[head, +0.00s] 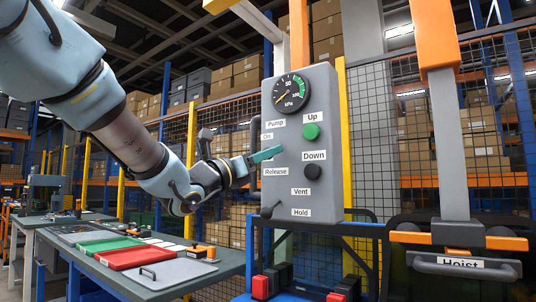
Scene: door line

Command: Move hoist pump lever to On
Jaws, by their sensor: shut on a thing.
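The grey hoist panel (325,194) stands upright in the middle of the head view. Its left side carries a Pump label (275,124), with an On label (267,136) below it and a Release label (276,171) lower down. My gripper (266,155) reaches in from the left, its teal fingers at the panel's left side between On and Release. It is shut on the pump lever, which the fingers hide almost wholly. The lever's exact angle cannot be told.
The panel also has a gauge (286,93), a green Up button (311,132), a black Down button (312,172) and a small lever beside Hold (271,209). A workbench (170,287) with trays is at lower left. A hoist handle (464,266) is at right.

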